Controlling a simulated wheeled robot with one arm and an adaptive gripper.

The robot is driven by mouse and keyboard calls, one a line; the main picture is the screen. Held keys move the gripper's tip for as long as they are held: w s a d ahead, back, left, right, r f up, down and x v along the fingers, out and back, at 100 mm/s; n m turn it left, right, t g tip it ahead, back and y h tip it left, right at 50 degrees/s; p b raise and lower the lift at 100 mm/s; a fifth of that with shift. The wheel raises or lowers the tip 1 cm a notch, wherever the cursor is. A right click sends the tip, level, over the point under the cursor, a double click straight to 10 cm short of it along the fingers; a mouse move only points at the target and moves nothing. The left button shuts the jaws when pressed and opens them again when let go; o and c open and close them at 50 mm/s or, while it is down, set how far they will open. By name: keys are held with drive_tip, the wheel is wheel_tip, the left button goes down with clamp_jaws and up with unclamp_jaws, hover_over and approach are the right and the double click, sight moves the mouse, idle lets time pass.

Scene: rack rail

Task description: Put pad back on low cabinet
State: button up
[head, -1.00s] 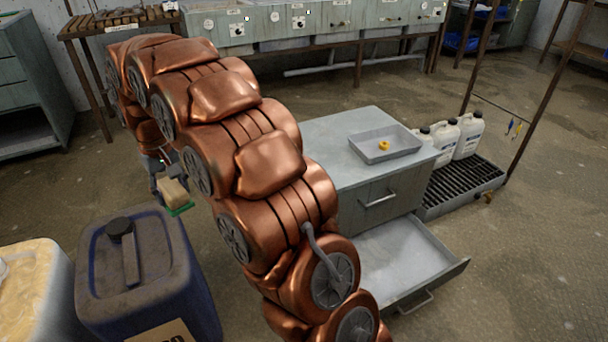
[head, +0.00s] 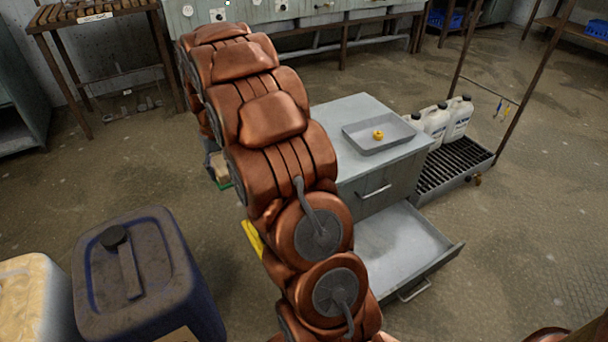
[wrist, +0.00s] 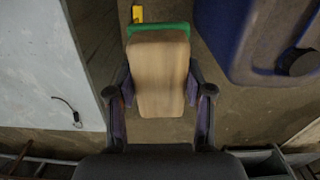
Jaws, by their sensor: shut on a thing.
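The pad, a tan block with a green face (wrist: 160,75), is between the fingers of my gripper (wrist: 160,100) in the wrist view. My gripper is shut on it and holds it off the floor. In the head view only part of the pad (head: 222,172) shows at the left edge of my arm, which hides most of the gripper. The low cabinet (head: 375,185) is grey and stands to the right of my arm. Its lower drawer (head: 410,245) is pulled open and looks empty. My arm covers the cabinet's left side.
A grey tray (head: 360,145) with a small yellow thing (head: 378,134) sits on the cabinet top. White jugs (head: 436,124) stand on a grate beside it. A dark blue container (head: 135,270) stands at the lower left. A yellow thing (head: 252,238) shows beside my arm.

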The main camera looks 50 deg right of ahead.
drive_tip(key=s+d+f+m+p, duration=0.3)
drive_tip(key=s+d+f, duration=0.1)
drive_tip(key=s+d, duration=0.8)
drive_tip(key=s+d+f+m+p, duration=0.2)
drive_tip(key=s+d+f+p, duration=0.15)
drive_tip(key=s+d, duration=0.85)
drive_tip(key=w, duration=0.5)
drive_tip(key=w+d+f+b, duration=0.1)
drive_tip(key=w, duration=0.5)
drive_tip(key=w+b, duration=0.1)
drive_tip(key=w, duration=0.5)
drive_tip(key=shift+w+d+f, duration=0.1)
drive_tip(key=shift+d+f, duration=0.15)
drive_tip(key=shift+f, duration=0.15)
drive_tip(key=shift+f+b, duration=0.55)
drive_tip(key=shift+f, duration=1.25)
drive_tip(key=o, duration=1.1)
drive_tip(key=shift+f, duration=0.1)
